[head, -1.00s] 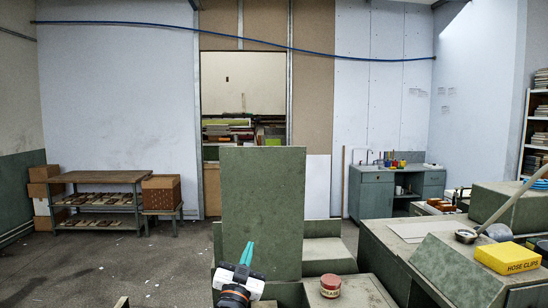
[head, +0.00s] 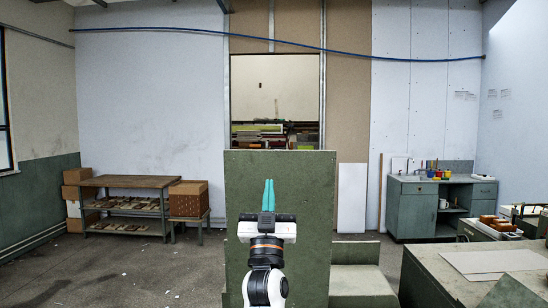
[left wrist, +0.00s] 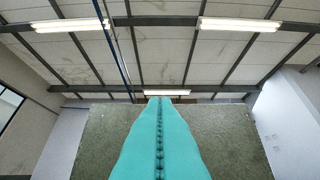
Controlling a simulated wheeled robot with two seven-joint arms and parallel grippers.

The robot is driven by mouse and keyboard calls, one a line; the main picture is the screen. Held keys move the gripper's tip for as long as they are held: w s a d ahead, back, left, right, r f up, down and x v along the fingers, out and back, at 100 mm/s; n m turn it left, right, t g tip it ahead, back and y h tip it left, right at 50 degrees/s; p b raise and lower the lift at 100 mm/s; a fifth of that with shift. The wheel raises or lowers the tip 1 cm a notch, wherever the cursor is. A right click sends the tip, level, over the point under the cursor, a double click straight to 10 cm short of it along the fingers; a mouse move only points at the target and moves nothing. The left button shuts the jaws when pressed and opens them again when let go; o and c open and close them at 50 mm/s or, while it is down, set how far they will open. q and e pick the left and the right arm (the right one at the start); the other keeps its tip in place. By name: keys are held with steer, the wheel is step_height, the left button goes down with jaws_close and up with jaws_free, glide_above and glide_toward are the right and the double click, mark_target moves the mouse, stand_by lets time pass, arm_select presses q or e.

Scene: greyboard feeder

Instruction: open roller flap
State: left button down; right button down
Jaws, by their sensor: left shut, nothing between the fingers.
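A tall green panel (head: 305,220) stands upright in the middle of the head view. It may be the roller flap; I cannot tell for sure. My left gripper (head: 268,195) is in front of it, its teal fingers shut together, empty and pointing up. In the left wrist view the closed fingers (left wrist: 158,110) point at the panel's top edge, and the panel (left wrist: 105,135) shows on both sides of them. I cannot tell whether the fingers touch it. My right gripper is not in view.
A green step-like block (head: 358,280) stands right of the panel. A green-topped bench (head: 450,285) is at the lower right. A shelf table (head: 125,182) with cardboard boxes (head: 188,200) stands at the back left. The floor on the left is mostly clear.

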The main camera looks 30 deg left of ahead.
mark_target(272, 160)
arm_select(q)
steer(key=p+x, duration=0.1)
steer(key=x, duration=0.2)
steer(key=w+p+x, duration=0.1)
steer(key=p+x, duration=0.1)
steer(key=x, duration=0.1)
steer(key=f+p+x, duration=0.1)
steer(key=p+x, duration=0.1)
steer(key=x, duration=0.1)
steer(key=shift+w+a+r, duration=0.15)
steer(key=shift+w+a, duration=0.2)
steer(key=shift+a, duration=0.05)
steer(key=shift+w+a+p, duration=0.25)
steer(key=shift+w+p, duration=0.15)
steer(key=shift+w, duration=0.05)
steer(key=shift+w+f, duration=0.2)
steer(key=shift+a, duration=0.1)
